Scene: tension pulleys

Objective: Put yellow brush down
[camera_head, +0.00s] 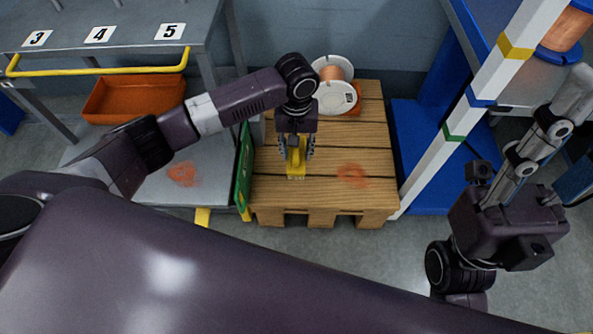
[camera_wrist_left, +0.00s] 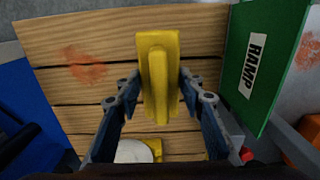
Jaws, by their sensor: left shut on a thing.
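A yellow brush (camera_head: 297,166) is held in my left gripper (camera_head: 297,153) low over the wooden pallet in the head view, left of its middle. The left wrist view shows the yellow brush (camera_wrist_left: 158,75) upright between the two fingers of the left gripper (camera_wrist_left: 160,95), which are shut on it. Whether its lower end touches the boards cannot be told. The wooden pallet (camera_head: 325,195) has an orange smudge (camera_head: 352,174) right of the brush. My right gripper (camera_head: 548,135) is at the right edge; its finger state is unclear.
A white spool (camera_head: 334,99) with orange winding stands at the pallet's back. A green RAMP board (camera_wrist_left: 265,60) stands along the pallet's left side in the head view. A blue and white rack (camera_head: 440,140) is on the right. An orange bin (camera_head: 130,97) lies left.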

